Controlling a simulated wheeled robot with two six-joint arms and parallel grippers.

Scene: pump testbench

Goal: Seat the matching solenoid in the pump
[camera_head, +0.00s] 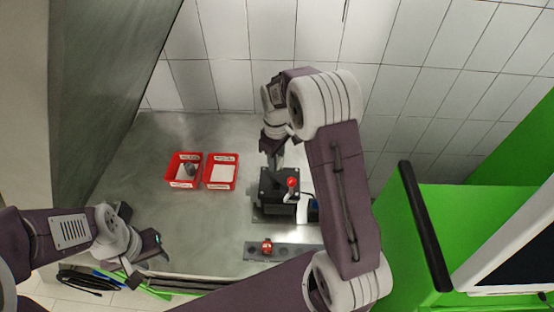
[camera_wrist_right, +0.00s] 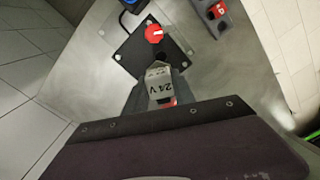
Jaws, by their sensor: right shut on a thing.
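My right gripper (camera_wrist_right: 158,88) is shut on a grey solenoid marked "24 V" (camera_wrist_right: 161,90), with a bit of red showing below the label. The pump is a dark block with a red knob (camera_wrist_right: 154,33) on a dark plate; it also shows in the head view (camera_head: 270,188). In the head view my right gripper (camera_head: 274,163) is at the pump's far side, and the solenoid in it is hard to make out. I cannot tell whether the solenoid touches the pump. My left gripper (camera_head: 150,256) is at the lower left, away from the pump; its jaw opening is unclear.
Two red bins stand left of the pump: the left bin (camera_head: 170,183) holds a dark grey part (camera_head: 190,169), the right bin (camera_head: 220,186) shows a white bottom. A grey rack (camera_head: 305,251) with a red part (camera_head: 267,246) lies in front. Table between is clear.

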